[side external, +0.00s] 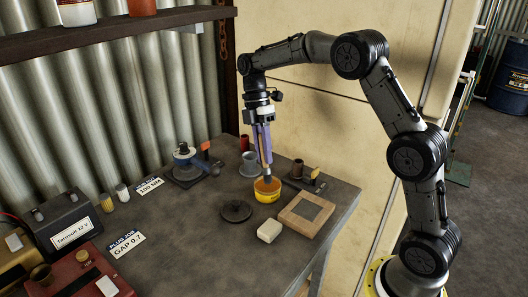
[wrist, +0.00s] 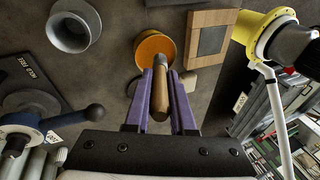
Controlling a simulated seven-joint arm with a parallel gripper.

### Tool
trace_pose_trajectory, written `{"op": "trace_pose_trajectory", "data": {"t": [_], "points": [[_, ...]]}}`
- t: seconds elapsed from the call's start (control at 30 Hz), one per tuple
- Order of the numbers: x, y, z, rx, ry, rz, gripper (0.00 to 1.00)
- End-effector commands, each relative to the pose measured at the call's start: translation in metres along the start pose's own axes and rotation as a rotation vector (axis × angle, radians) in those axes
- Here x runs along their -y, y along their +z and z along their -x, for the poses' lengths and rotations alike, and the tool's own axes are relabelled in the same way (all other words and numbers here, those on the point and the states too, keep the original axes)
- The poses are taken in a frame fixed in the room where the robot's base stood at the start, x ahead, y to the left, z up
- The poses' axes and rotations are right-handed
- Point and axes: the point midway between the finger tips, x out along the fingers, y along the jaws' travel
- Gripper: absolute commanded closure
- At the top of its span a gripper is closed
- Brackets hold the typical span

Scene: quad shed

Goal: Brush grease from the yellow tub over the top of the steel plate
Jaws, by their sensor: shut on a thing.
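My gripper (side external: 264,160), with purple fingers, points down over the bench and is shut on the wooden handle of a brush (wrist: 160,92). The brush's dark lower end reaches into the mouth of the yellow tub (side external: 267,196). The tub's orange inside also shows in the wrist view (wrist: 146,46); how deep the bristles sit is hidden. The steel plate (side external: 306,208) is a grey square lying flat in a light wooden frame, to the right of the tub and nearer the bench's front edge. It also shows in the wrist view (wrist: 212,40).
A dark round disc (side external: 236,211) and a cream block (side external: 270,230) lie near the tub. A grey flanged cup (side external: 249,164) stands behind it. A blue-topped tool (side external: 184,160), label cards and a battery (side external: 66,232) are on the left. A shelf (side external: 110,38) overhangs the back left.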

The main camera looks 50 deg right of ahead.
Motion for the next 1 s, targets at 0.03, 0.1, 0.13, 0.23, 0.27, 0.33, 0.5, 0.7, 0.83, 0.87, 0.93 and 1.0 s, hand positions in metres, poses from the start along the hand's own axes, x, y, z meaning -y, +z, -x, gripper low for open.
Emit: {"op": "trace_pose_trajectory", "data": {"t": [0.03, 0.1, 0.13, 0.23, 0.27, 0.33, 0.5, 0.7, 0.83, 0.87, 0.93, 1.0], "points": [[0.0, 0.0, 0.0002, 0.0, 0.0, 0.0, 1.0], [0.0, -0.0001, 0.0002, 0.0, 0.0, 0.0, 1.0], [0.0, -0.0001, 0.0002, 0.0, 0.0, 0.0, 1.0], [-0.0001, 0.0, 0.0, 0.0, 0.0, 0.0, 1.0], [-0.0001, 0.0, -0.0001, 0.0, 0.0, 0.0, 1.0], [-0.0002, 0.0001, -0.0007, 0.0, 0.0, 0.0, 1.0], [-0.0008, 0.0003, -0.0024, 0.0, 0.0, 0.0, 1.0], [-0.0015, 0.0006, -0.0045, 0.0, -0.001, 0.0, 1.0], [-0.002, 0.0008, -0.0059, 0.0, -0.001, 0.0, 1.0], [-0.0021, 0.0008, -0.0062, 0.0, -0.001, 0.0, 1.0], [-0.0024, 0.0009, -0.0069, 0.0, 0.0, 0.0, 1.0], [-0.0027, 0.001, -0.0076, 0.0, 0.0, 0.0, 1.0]]}}
